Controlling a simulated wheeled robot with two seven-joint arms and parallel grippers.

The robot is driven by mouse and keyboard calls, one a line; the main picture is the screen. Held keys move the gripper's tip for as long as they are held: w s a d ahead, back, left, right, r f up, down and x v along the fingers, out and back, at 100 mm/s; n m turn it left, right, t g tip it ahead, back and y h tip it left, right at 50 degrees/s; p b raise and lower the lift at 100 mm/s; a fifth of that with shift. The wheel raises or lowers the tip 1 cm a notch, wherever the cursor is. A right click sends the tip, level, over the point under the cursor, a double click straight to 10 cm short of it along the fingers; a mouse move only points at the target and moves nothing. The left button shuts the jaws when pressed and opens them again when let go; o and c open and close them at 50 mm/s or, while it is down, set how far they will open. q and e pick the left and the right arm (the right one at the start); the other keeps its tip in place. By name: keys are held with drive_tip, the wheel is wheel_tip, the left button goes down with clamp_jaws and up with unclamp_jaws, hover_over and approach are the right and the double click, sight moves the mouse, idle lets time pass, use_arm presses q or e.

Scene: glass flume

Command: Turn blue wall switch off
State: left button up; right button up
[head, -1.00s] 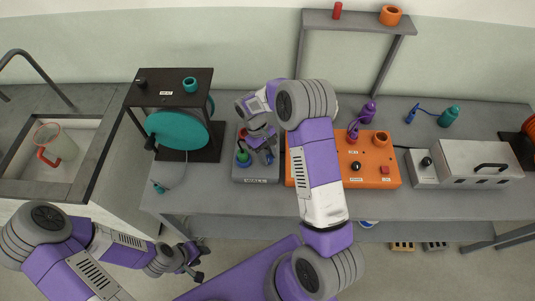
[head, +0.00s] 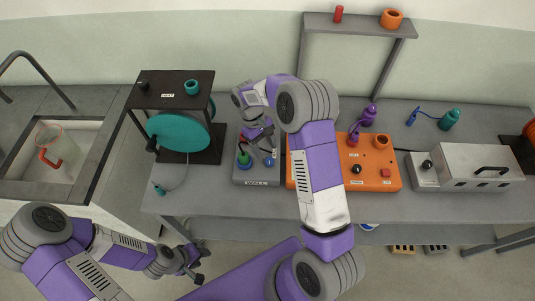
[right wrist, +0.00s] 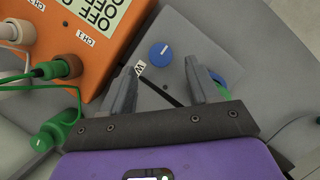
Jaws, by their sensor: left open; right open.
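The blue wall switch is a round blue knob (head: 269,161) on the grey box (head: 243,178) labelled WALL. In the right wrist view the blue knob (right wrist: 161,54) has a small white mark and lies just beyond the fingertips, roughly between them. My right gripper (head: 262,145) is open and empty above the box; its two fingers also show in the wrist view (right wrist: 160,74). I cannot tell whether a finger touches the box. My left gripper (head: 193,264) is open and empty, low in front of the bench, far from the switch.
A green plug or knob (head: 244,158) sits left of the blue knob. An orange box (head: 378,174) with plugs and knobs stands right of it, partly behind my right arm. A teal reel (head: 180,133) in a dark frame stands left.

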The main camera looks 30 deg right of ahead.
drive_tip(key=v, duration=0.3)
drive_tip(key=shift+f, duration=0.1)
idle(0.3)
